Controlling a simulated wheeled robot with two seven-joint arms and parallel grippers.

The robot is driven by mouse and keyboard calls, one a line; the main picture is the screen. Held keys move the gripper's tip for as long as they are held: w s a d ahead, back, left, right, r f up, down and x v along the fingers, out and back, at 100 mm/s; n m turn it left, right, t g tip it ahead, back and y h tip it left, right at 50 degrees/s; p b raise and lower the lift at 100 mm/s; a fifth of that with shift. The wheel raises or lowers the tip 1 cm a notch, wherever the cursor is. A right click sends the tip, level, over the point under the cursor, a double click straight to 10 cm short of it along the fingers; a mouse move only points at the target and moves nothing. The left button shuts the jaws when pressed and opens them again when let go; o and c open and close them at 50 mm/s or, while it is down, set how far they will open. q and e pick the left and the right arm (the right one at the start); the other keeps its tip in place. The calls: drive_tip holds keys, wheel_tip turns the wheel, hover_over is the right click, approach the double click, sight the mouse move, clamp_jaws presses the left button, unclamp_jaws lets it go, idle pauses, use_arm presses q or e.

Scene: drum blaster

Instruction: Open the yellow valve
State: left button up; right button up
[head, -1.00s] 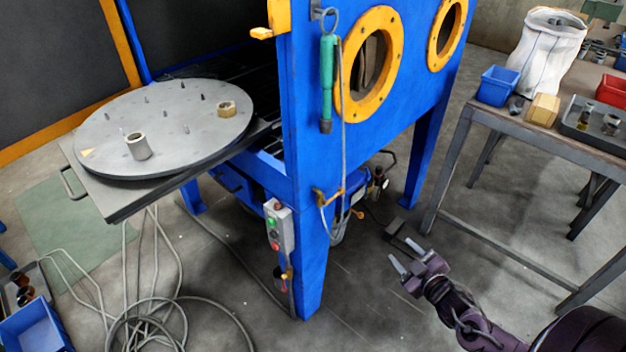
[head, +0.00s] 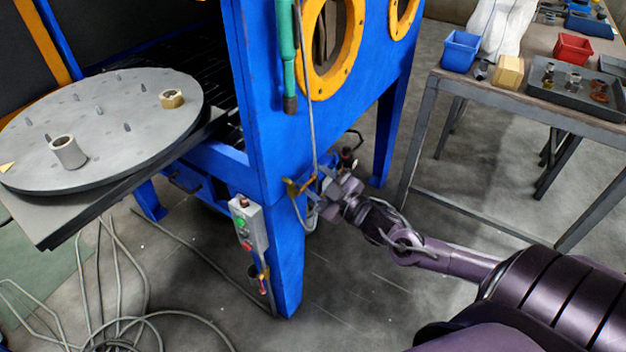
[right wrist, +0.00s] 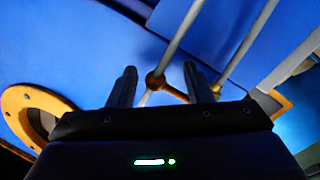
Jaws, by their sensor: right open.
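A yellow valve (head: 292,188) sits on the front corner leg of the blue blasting cabinet (head: 262,140), where a grey hose comes down. My right gripper (head: 322,188) is just to the right of this valve, pointing at it. In the right wrist view the right gripper (right wrist: 160,70) has its two dark fingers apart, and a brass-coloured fitting (right wrist: 156,82) with a thin grey pipe shows between them. I cannot tell whether a finger touches it. My left gripper is in neither view.
A control box (head: 247,225) with buttons is on the same leg. The round grey turntable (head: 100,120) stands out at left. A workbench (head: 520,105) with bins and parts is at right. Grey cables (head: 140,325) lie on the floor.

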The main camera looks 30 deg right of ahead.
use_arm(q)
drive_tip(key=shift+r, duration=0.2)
use_arm(e)
drive_tip(key=shift+w, duration=0.35)
drive_tip(key=shift+c, duration=0.5)
clamp_jaws()
drive_tip(key=shift+r, duration=0.1)
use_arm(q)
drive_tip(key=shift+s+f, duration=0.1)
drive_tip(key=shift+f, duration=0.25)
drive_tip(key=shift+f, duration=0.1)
use_arm(e)
drive_tip(key=shift+r, duration=0.15)
